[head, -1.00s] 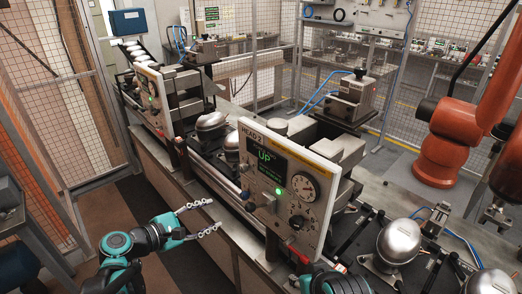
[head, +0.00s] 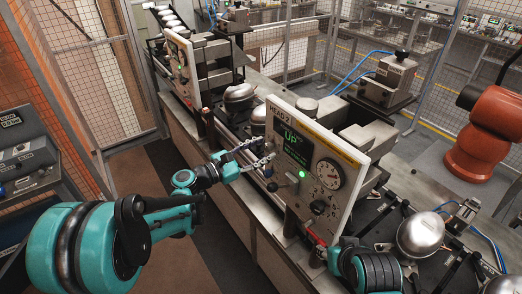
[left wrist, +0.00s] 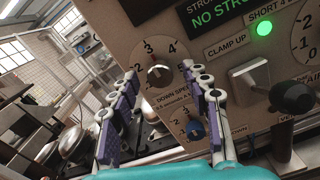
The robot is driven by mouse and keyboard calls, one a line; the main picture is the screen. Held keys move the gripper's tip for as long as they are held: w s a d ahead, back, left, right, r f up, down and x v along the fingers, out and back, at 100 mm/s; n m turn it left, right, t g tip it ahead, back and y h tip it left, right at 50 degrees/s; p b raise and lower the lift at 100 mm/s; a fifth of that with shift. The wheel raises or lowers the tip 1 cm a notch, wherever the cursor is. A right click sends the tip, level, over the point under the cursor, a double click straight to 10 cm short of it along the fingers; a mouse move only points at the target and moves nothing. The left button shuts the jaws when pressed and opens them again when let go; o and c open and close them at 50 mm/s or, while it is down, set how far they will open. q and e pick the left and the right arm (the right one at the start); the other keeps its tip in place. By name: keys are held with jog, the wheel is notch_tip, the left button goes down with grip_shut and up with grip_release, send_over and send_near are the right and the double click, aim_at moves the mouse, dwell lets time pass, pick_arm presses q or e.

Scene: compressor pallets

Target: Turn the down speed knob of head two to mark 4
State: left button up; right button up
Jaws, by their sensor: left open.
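The HEAD 2 panel (head: 312,140) faces my left arm, with its green screen reading UP. In the left wrist view the down speed knob (left wrist: 158,76) is a small round knob above the DOWN SPEED label, with marks 2, 3, 4 and 5 around its top. I cannot tell surely which mark its pointer faces. My left gripper (head: 266,150) is open at the panel's left edge. In the left wrist view its fingers (left wrist: 160,72) stand left and right of the knob; contact cannot be told. My right gripper is not in view.
A blue knob (left wrist: 195,130) sits just below, close to the right finger. A black-ended lever (left wrist: 292,97) juts out at the right, below a lit green lamp (left wrist: 263,28). A gauge (head: 328,174) is on the panel. A robot arm (head: 490,125) stands at the right.

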pick_arm(q)
grip_shut()
jog(key=shift+m, duration=0.4)
jog(key=m+b, duration=0.1)
jog(key=m, duration=0.3)
jog(key=shift+f+b, duration=0.1)
jog(key=shift+b, duration=0.3)
jog(key=m, duration=0.4)
jog(key=shift+b, duration=0.4)
jog(key=shift+d+m+b, duration=0.1)
jog(key=shift+m+b, duration=0.2)
jog(key=shift+m, duration=1.2)
